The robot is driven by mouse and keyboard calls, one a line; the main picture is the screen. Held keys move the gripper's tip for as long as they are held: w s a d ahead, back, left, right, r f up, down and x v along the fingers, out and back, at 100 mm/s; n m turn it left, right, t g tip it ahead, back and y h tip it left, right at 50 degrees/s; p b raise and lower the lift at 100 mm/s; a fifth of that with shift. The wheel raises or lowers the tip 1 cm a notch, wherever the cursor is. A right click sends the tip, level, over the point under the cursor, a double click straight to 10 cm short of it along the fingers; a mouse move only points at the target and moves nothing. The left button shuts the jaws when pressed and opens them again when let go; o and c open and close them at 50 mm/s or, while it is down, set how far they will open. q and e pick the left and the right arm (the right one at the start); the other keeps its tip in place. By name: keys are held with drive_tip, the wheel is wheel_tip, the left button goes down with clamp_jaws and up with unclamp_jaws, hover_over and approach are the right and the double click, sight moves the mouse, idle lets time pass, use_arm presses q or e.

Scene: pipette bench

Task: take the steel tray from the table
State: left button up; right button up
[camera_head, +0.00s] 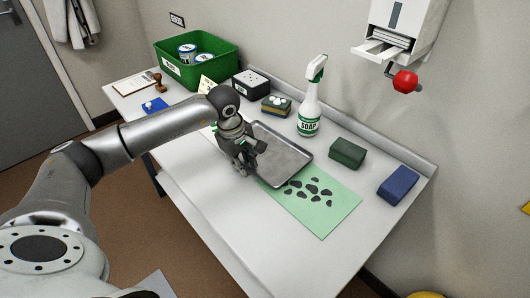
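The steel tray (284,156) lies on the white table (205,196), its near end over a green mat. It is a shallow rectangle with a raised rim, and nothing shows inside it. My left gripper (247,166) reaches in from the left and is at the tray's left edge, hiding part of that rim. Its fingers point down and are dark and small. I cannot tell whether they are apart, touch the tray or close on the rim. My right gripper is not in view.
The green mat (337,208) carries several dark spots. A soap spray bottle (309,112) stands behind the tray. A dark green block (347,152) and a blue block (397,185) lie to the right. A green bin (210,70) with tins stands at the back left.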

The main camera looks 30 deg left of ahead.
use_arm(q)
clamp_jaws()
drive_tip(key=shift+r, duration=0.1)
